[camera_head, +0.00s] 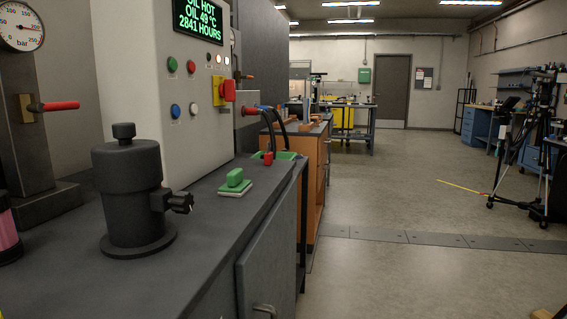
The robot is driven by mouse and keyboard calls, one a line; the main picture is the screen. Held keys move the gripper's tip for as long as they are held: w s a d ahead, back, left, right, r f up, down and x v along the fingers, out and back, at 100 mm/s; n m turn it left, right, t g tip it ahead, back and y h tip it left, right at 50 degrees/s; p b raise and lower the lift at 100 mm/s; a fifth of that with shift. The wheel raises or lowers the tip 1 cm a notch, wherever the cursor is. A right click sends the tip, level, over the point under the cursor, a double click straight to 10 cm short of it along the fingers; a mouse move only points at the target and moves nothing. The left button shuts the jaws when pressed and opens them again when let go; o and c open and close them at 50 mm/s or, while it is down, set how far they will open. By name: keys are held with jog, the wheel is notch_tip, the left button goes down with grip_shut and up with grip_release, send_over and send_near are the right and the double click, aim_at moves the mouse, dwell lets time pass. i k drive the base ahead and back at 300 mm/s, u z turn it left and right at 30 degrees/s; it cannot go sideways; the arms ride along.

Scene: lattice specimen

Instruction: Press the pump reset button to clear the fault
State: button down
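A pale control cabinet (135,75) stands on the dark bench at left. Its screen (199,18) reads "OIL HOT, OIL 49 °C, 2841 HOURS" in green. Below it are a green button (172,64), a red button (191,66), a blue button (175,111) and a white button (194,108). Their labels are too small to read, so I cannot tell which one is the reset. A red switch handle (228,91) on a yellow plate sits to their right. Small indicator lamps (218,58) sit above it, at least one glowing.
A black cylindrical vessel (128,195) with a side knob stands on the bench (195,245) before the cabinet. A green-handled block (235,182) lies right of it. A pressure gauge (20,25) and a red lever (55,106) are at far left. Floor at right is open before a tripod (540,150).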

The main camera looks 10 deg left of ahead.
aim_at(176, 111)
jog(key=u, duration=1.3)
